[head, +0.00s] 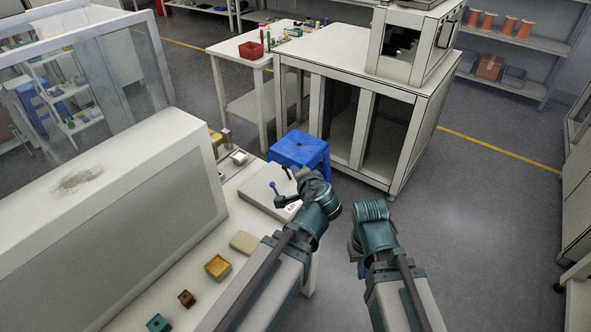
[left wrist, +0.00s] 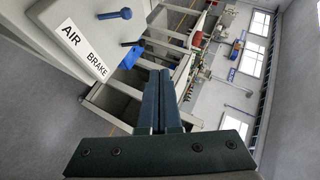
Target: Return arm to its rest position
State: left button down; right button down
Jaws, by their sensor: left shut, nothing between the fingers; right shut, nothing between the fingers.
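In the left wrist view my left gripper (left wrist: 158,74) has its two dark fingers together with nothing between them. My left fingers are hidden there. My right arm (head: 374,228) reaches up from the lower right, over open floor. Its fingers do not show.
The white bench (head: 205,300) at left carries a yellow box (head: 218,267), a beige block (head: 243,242) and small brown and teal blocks. A blue stool (head: 300,151) stands beyond the arms, before a white cabinet (head: 345,120). Floor at right is clear.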

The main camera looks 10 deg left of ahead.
dwell(0.3)
pick_arm(q)
jog(key=s+d+f+n+g+h, duration=0.2)
jog(key=s+d+f+g, duration=0.3)
jog(key=s, duration=0.4)
jog(key=s+d+f+n+g+h, duration=0.2)
jog(key=s+d+f+g, duration=0.3)
jog(key=s, duration=0.4)
notch_tip(320, 180, down, 2)
jog(key=shift+s+d+f+n+g+h, duration=0.2)
jog(key=shift+s+n+g+h, duration=0.15)
jog(key=shift+g+h, duration=0.35)
